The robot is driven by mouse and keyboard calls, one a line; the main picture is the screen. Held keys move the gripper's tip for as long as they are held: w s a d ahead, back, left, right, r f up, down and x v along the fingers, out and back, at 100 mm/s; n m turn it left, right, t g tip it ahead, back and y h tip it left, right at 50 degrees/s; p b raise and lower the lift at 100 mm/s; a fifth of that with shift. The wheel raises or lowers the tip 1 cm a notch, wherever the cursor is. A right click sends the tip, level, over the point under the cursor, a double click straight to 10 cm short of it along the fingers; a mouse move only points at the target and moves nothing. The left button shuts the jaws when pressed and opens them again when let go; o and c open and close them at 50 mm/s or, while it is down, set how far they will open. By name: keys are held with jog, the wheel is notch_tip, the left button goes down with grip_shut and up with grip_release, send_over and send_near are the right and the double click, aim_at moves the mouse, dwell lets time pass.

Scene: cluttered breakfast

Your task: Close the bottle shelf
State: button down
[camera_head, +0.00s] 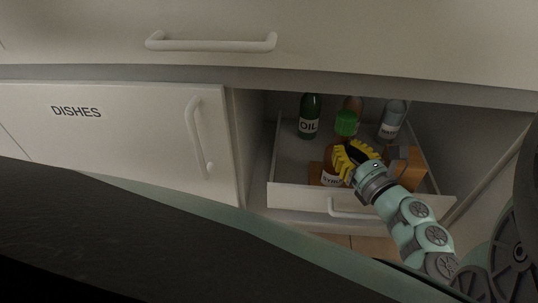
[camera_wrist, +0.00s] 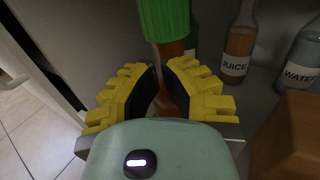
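The bottle shelf is a white pull-out drawer (camera_head: 289,194) with a pale bar handle (camera_head: 351,212). It stands pulled out of the cabinet. My yellow gripper (camera_head: 349,157) reaches over the drawer front, above the handle. In the wrist view, its fingers (camera_wrist: 160,86) are on either side of the brown bottle (camera_wrist: 171,103), below the green cap (camera_wrist: 164,18). The fingers hide part of the bottle, and I cannot tell whether they press on it.
An oil bottle (camera_head: 309,118), a juice bottle (camera_wrist: 238,47) and a water bottle (camera_head: 391,122) stand farther back in the drawer. A brown box-like thing (camera_head: 413,163) is at its right. A closed DISHES door (camera_head: 130,130) is left, with a dark surface (camera_head: 130,245) in front.

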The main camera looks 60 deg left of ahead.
jog(key=shift+w+a+f, duration=0.15)
jog(key=shift+w+a, duration=0.1)
jog(key=shift+a, duration=0.1)
jog(key=w+a+b, duration=0.2)
jog(key=w+a, duration=0.3)
jog(key=s+d+p, duration=0.2)
jog(key=s+d, duration=0.1)
jog(key=d, duration=1)
jog(key=shift+d+r, duration=0.2)
jog(key=shift+d, duration=0.2)
jog(key=shift+w+a, duration=0.1)
